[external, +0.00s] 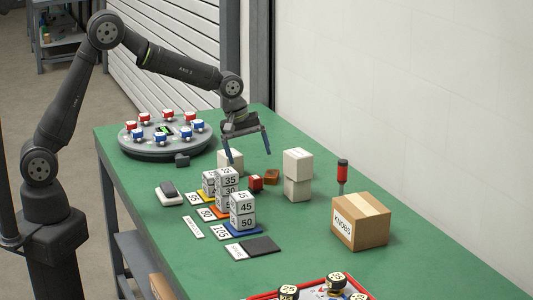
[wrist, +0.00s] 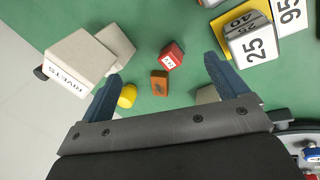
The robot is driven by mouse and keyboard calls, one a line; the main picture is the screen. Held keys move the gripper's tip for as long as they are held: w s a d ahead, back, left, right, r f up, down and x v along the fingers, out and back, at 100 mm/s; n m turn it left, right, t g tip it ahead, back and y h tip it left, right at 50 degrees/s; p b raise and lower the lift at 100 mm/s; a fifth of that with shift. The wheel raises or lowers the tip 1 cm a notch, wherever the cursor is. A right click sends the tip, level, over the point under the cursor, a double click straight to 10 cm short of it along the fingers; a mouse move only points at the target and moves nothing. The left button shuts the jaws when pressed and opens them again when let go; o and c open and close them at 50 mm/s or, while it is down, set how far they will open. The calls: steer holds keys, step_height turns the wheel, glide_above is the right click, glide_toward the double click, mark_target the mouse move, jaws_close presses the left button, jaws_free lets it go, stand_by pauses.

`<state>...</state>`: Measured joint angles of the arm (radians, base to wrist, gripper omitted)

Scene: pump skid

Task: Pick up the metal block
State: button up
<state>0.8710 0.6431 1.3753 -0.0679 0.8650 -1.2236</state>
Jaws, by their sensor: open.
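A small orange-brown block (external: 272,177) lies on the green table. It also shows in the wrist view (wrist: 160,83), between my fingers, with a dark mark on its face. It may be the metal block, but I cannot tell its material for certain. A red block (external: 256,183) with a white label sits beside it; it also shows in the wrist view (wrist: 172,55). My gripper (external: 248,158) is open and empty, pointing down above the table near both blocks. In the wrist view its blue fingers (wrist: 162,67) stand wide apart.
Numbered blocks (external: 243,211) stand on coloured mats in front. A round turntable with knobs (external: 167,152) is at left. A yellow cylinder (wrist: 127,96) lies by one finger. A KNOBS carton (external: 360,222) is at right.

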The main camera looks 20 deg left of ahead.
steer(key=a+r+n, duration=0.4)
steer(key=a+n, duration=0.2)
steer(key=a, duration=0.3)
steer(key=n+g+h, duration=0.1)
steer(key=n+h, duration=0.1)
steer(key=n, duration=0.5)
glide_toward(212, 173)
steer(key=x, duration=0.3)
steer(key=shift+s+f, duration=0.1)
steer(key=shift+f, duration=0.1)
steer(key=shift+x, duration=2.9)
steer(key=shift+d+r, duration=0.1)
steer(key=shift+d, duration=0.1)
steer(key=c, duration=1.2)
steer(key=shift+r, duration=0.1)
